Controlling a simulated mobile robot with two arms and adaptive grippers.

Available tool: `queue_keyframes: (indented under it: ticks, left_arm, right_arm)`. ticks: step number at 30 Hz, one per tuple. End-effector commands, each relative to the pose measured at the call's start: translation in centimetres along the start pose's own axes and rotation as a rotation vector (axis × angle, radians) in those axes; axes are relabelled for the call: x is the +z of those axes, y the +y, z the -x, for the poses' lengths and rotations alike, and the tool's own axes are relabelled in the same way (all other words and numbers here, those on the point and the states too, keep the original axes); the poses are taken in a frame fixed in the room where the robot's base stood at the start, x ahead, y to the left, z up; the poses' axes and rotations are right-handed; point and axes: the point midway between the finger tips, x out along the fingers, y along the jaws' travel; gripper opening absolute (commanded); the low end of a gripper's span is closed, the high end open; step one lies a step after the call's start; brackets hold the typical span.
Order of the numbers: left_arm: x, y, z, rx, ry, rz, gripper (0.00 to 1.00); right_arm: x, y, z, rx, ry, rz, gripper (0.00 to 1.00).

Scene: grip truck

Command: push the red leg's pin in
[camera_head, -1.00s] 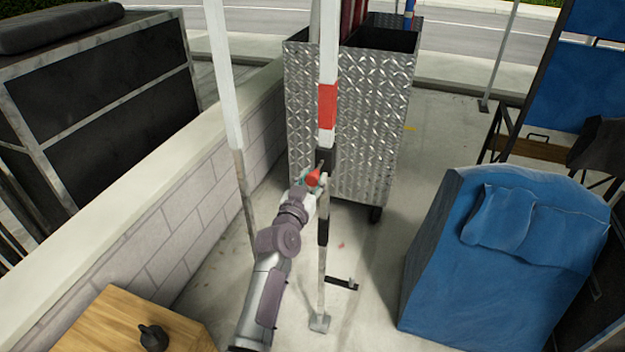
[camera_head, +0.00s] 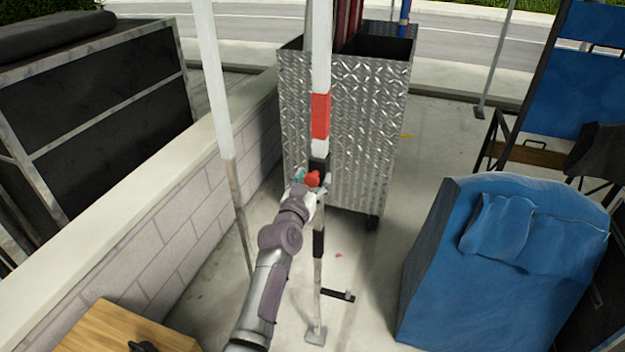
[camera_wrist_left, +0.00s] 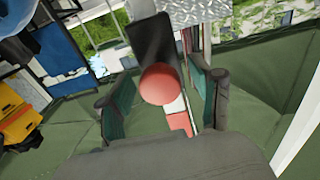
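The red leg is a white pole with a red band (camera_head: 320,116), upright in the middle of the head view, with a black collar below the band and a foot on the ground. Its pin shows as a round red knob (camera_head: 312,179) at the collar. It also shows large in the left wrist view (camera_wrist_left: 159,84), in front of a black part. My left gripper (camera_head: 308,182) is at the knob. In the left wrist view its two fingers (camera_wrist_left: 160,100) stand apart on either side of the knob, with gaps. Whether anything touches the knob is unclear. My right gripper is out of view.
A diamond-plate metal bin (camera_head: 360,130) on wheels stands just behind the leg. A second white pole (camera_head: 215,90) and a low block wall (camera_head: 180,215) are at left. A blue chair (camera_head: 470,270) is at right. A wooden box (camera_head: 115,330) is at lower left.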

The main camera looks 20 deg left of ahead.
Motion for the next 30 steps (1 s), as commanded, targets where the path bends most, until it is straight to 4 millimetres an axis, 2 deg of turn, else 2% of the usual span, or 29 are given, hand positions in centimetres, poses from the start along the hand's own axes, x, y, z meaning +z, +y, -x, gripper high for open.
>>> queue_keyframes:
  ticks: [6,10,21,25,30]
  left_arm:
    - [0.1,0.0,0.1,0.0,-0.001,0.0,0.65]
    - [0.2,0.0,1.2,0.0,-0.002,0.001,0.65]
    - [0.2,0.0,8.8,0.0,-0.003,-0.001,0.65]
    - [0.1,0.0,10.7,0.0,-0.002,-0.002,0.65]
    - [0.0,0.0,11.9,0.0,-0.001,0.0,0.65]
  right_arm:
    - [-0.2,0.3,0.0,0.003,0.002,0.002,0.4]
    - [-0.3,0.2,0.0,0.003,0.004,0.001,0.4]
    - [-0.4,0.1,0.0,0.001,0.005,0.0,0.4]
    - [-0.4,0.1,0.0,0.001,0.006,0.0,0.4]
    - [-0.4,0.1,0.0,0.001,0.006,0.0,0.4]
